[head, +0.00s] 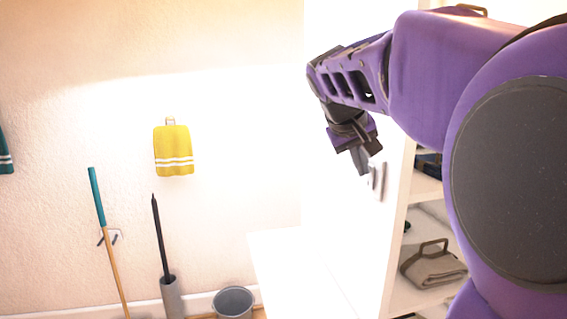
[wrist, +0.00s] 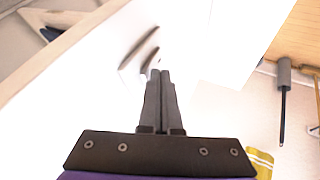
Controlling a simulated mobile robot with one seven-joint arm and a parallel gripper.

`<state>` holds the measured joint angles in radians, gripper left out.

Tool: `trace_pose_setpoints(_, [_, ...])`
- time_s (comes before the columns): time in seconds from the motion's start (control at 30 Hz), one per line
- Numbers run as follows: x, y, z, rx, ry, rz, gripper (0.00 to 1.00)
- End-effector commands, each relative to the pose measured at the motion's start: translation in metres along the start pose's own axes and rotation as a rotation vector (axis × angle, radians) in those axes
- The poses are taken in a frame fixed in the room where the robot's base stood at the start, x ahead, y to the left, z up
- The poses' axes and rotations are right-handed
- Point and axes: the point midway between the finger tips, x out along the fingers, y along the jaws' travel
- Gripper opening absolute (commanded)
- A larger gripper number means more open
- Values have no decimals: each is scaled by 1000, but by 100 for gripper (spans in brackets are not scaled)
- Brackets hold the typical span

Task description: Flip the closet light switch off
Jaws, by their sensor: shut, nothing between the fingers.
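The light switch (head: 377,182) is a small pale plate with raised parts on the white side panel of the closet (head: 399,215). In the wrist view the switch (wrist: 138,55) lies just beyond my fingertips, slightly to the left. My gripper (head: 365,168) is shut and empty, with its dark fingers pointing at the switch and partly covering it in the head view. In the wrist view the two fingers of my gripper (wrist: 160,76) are pressed together. I cannot tell whether they touch the switch or which way it is set.
The closet shelves hold a folded grey cloth item (head: 434,265). A white surface (head: 290,262) stands left of the panel. A yellow towel (head: 173,150) hangs on the wall above a grey bucket (head: 233,302), a dark-handled tool (head: 160,240) and a teal-handled pole (head: 97,198).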

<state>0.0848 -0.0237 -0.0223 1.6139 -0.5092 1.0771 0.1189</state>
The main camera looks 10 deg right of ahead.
Motion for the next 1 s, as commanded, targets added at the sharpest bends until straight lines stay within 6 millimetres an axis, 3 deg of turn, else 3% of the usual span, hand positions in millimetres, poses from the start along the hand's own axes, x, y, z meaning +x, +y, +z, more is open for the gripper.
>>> trace_pose_setpoints(0.6, [1,7,-1,1,1,1,0])
trace_pose_setpoints(1.0, [-11,14,-9,1,1,1,0])
